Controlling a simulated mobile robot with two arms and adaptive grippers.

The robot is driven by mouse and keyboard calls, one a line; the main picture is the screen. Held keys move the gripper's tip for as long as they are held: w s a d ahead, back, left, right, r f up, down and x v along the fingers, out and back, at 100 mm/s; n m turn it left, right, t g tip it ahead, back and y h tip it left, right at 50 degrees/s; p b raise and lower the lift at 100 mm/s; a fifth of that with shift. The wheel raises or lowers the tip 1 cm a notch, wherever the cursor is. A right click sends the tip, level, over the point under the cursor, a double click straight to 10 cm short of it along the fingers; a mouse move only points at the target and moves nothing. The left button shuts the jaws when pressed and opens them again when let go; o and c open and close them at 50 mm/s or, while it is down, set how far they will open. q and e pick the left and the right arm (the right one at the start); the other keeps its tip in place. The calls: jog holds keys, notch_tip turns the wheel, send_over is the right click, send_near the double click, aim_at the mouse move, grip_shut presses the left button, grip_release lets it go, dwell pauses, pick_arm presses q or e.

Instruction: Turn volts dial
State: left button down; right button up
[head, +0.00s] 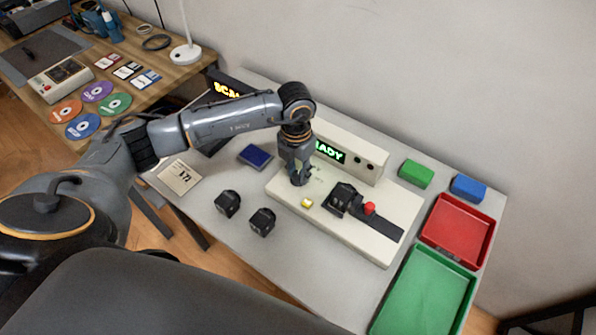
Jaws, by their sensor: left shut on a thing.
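A cream-coloured device (368,238) lies on the grey table, with an upright back panel whose green display (330,152) shows "ADY", its left part hidden by my arm. My left gripper (298,181) points down at the left part of the device's top and is shut on what appears to be the volts dial. The dial is hidden by the fingers, so its setting cannot be read. A small yellow button (307,203) sits just to the right of the gripper. My right gripper is not in view.
Two black blocks (228,203) (262,221) stand in front of the device. A paper card (179,177) and a blue item (255,155) lie to the left. Green (416,174) and blue blocks (468,188), a red tray (482,228) and a green tray (468,285) are at right.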

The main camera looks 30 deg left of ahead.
aim_at(296, 174)
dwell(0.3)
pick_arm(q)
jog(key=c, duration=1)
grip_release()
jog(key=r, duration=1.2)
jog(key=shift+a, duration=0.2)
jog(key=shift+f, duration=0.1)
